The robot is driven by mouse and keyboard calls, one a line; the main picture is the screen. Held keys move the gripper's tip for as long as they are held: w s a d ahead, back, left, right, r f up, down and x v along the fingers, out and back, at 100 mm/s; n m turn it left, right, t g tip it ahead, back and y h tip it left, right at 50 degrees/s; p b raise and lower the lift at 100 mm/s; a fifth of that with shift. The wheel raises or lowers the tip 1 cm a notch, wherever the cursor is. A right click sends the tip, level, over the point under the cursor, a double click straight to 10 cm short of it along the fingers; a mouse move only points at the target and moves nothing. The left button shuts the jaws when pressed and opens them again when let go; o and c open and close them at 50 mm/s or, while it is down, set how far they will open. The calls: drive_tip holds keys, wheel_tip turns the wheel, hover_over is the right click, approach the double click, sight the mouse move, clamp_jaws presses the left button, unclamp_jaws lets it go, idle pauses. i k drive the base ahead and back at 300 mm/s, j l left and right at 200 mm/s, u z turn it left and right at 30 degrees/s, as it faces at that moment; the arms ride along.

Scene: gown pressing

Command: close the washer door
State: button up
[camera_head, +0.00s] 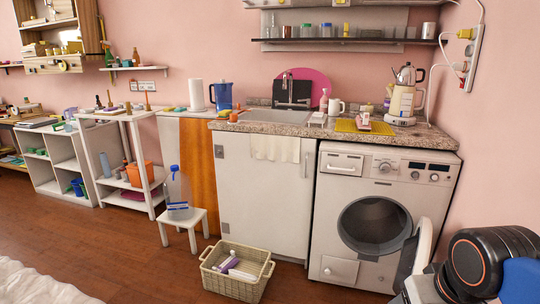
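The washer (375,215) stands at the right end of the counter. Its front is white, with a round dark opening (375,226). A white rounded panel with a dark inner side, which looks like the washer door (424,245), stands out from the right of the opening, seen nearly edge-on. The door looks swung open. Part of my arm, with black, orange and blue joints, shows at the lower right and hides the door's lower right surroundings. My gripper is not in view, so its state and its distance from the door do not show.
A wicker basket (236,287) with bottles sits on the floor left of the washer. A small white stool (184,217) holds a water jug. The white cabinet (262,195) adjoins the washer. A pink wall is close on the right. Wooden floor (150,268) is open at the lower left.

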sight(414, 252)
drive_tip(key=k+l, duration=0.1)
drive_tip(key=l, duration=0.35)
drive_tip(key=k+l, duration=0.1)
drive_tip(key=l, duration=0.35)
drive_tip(key=k+l, duration=0.15)
drive_tip(key=l, duration=0.25)
drive_tip(key=k+l, duration=0.1)
drive_tip(key=l, duration=0.35)
drive_tip(key=k+j, duration=0.1)
drive_tip(key=k, duration=0.35)
drive_tip(key=i, duration=0.5)
drive_tip(key=u, duration=0.05)
